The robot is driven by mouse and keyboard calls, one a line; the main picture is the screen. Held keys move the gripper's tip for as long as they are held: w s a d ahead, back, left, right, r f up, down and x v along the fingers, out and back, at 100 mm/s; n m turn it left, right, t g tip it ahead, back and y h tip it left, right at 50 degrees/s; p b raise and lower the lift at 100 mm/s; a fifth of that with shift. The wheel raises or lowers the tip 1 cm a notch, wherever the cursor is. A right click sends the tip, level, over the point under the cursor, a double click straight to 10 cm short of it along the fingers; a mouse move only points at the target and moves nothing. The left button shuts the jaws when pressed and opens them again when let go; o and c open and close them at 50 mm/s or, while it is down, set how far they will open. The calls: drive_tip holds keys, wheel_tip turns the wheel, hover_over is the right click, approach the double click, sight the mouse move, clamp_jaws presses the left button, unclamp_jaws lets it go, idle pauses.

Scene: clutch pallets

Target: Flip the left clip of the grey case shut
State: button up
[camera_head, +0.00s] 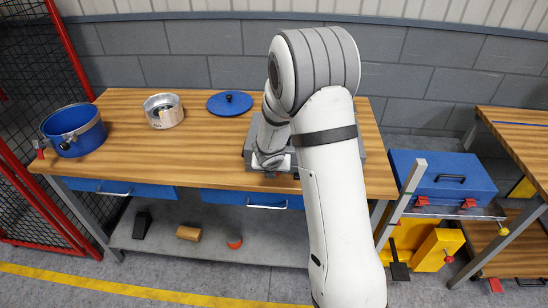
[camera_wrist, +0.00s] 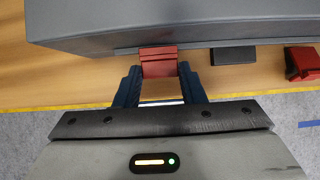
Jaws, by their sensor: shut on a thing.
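The grey case (camera_head: 249,152) lies on the wooden workbench, mostly hidden behind my arm in the head view. Its front side (camera_wrist: 180,30) fills the top of the wrist view. The left clip (camera_wrist: 158,55) is red and sits at the case's lower front edge. My gripper (camera_wrist: 160,74) is shut on this clip, with one dark finger on each side. I cannot tell whether the clip is fully closed. A second red clip (camera_wrist: 304,62) is at the right edge of the wrist view, sticking out from the case. A black handle (camera_wrist: 233,56) lies between the clips.
A blue case (camera_head: 440,178) with red clips stands to the right. The bench front edge runs just below my gripper.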

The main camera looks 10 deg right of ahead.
drive_tip(key=p, duration=0.2)
drive_tip(key=shift+w+r+g+p, duration=0.1)
drive_tip(key=shift+r+g+p, duration=0.05)
drive_tip(key=shift+g+p, duration=0.2)
drive_tip(key=shift+f+p, duration=0.2)
drive_tip(key=shift+p, duration=0.3)
drive_tip(key=o, duration=1)
drive_tip(key=shift+w, duration=0.1)
drive_tip(key=p+v, duration=0.3)
drive_tip(key=v, duration=0.5)
drive_tip(key=shift+w+d, duration=0.1)
drive_tip(key=shift+w, duration=0.05)
